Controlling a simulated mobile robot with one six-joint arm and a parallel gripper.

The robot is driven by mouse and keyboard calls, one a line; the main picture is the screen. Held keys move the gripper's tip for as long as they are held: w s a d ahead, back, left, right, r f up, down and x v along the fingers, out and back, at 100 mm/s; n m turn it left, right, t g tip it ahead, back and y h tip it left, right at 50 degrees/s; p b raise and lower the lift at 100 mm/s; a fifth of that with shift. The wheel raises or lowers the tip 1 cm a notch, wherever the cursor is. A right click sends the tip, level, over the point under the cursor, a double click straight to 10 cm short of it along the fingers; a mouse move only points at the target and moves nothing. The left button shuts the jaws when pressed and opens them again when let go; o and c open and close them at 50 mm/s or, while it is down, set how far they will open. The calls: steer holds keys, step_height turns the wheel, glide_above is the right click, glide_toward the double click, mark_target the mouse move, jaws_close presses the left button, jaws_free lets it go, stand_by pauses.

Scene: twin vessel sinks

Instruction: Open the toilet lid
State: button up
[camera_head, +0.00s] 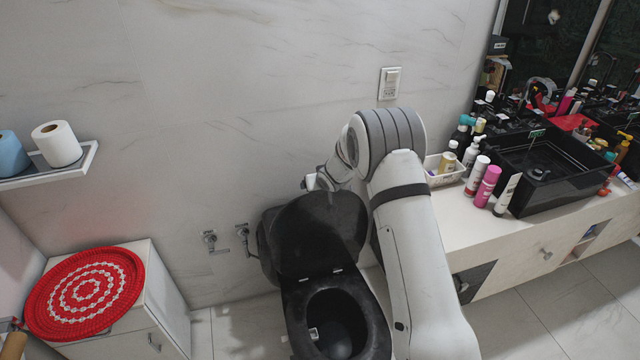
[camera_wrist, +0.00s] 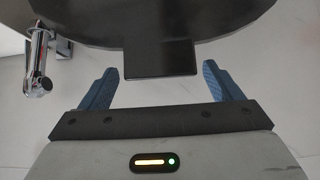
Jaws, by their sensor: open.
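The black toilet lid (camera_head: 318,235) stands raised, leaning back towards the wall, in the head view. The black toilet seat and bowl (camera_head: 378,335) show below it with the bowl opening uncovered. My gripper is hidden behind the lid and my arm in the head view. In the wrist view my gripper (camera_wrist: 160,84) is open, its two blue fingers apart. A dark tab-like part (camera_wrist: 160,58) below a large dark rounded surface lies between and just beyond the fingers. I cannot tell whether the fingers touch it.
Wall valves (camera_head: 212,238) are left of the toilet; a chrome fitting (camera_wrist: 38,65) shows in the wrist view. A white cabinet (camera_head: 150,315) with a red woven mat stands at left. The counter (camera_head: 455,210) with bottles and a black sink (camera_head: 540,170) is close at right.

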steer(key=v, duration=0.8)
steer(key=shift+b, duration=0.4)
steer(key=s+d+r+m+g+h, duration=0.1)
steer(key=s+d+r+m+h, duration=0.15)
steer(key=s+d+r, duration=1.15)
steer(key=s+d+r+g, duration=0.2)
steer(key=s, duration=1.2)
steer(key=s+d+r+m+g, duration=0.1)
steer(key=s+d+r+g, duration=0.1)
steer(key=s, duration=1.2)
steer(key=shift+d+b, duration=0.25)
steer(key=shift+b, duration=0.15)
steer(key=shift+m+h, duration=0.25)
